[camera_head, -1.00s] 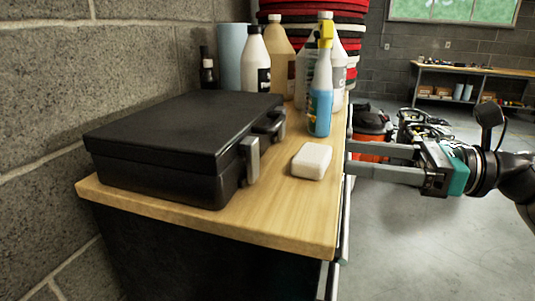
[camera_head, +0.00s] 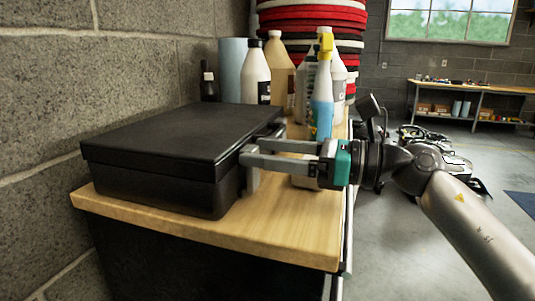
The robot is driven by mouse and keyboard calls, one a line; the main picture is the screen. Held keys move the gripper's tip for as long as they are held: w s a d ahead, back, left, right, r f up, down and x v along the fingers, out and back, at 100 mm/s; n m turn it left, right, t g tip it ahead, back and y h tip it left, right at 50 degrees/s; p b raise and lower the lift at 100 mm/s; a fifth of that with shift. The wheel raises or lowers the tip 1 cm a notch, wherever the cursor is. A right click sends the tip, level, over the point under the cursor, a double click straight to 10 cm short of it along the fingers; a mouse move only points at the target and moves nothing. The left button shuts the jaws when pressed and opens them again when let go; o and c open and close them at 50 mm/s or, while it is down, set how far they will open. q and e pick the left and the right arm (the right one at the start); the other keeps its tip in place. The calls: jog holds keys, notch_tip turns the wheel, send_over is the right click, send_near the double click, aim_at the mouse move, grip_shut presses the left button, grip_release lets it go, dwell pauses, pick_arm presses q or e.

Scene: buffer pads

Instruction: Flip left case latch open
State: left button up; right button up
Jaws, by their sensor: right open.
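A closed black case (camera_head: 165,150) lies on the wooden bench top near the wall. My left gripper is not in view.
The wooden bench top (camera_head: 290,232) is clear at the front right.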

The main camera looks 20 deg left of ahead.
grip_shut()
dwell(0.6)
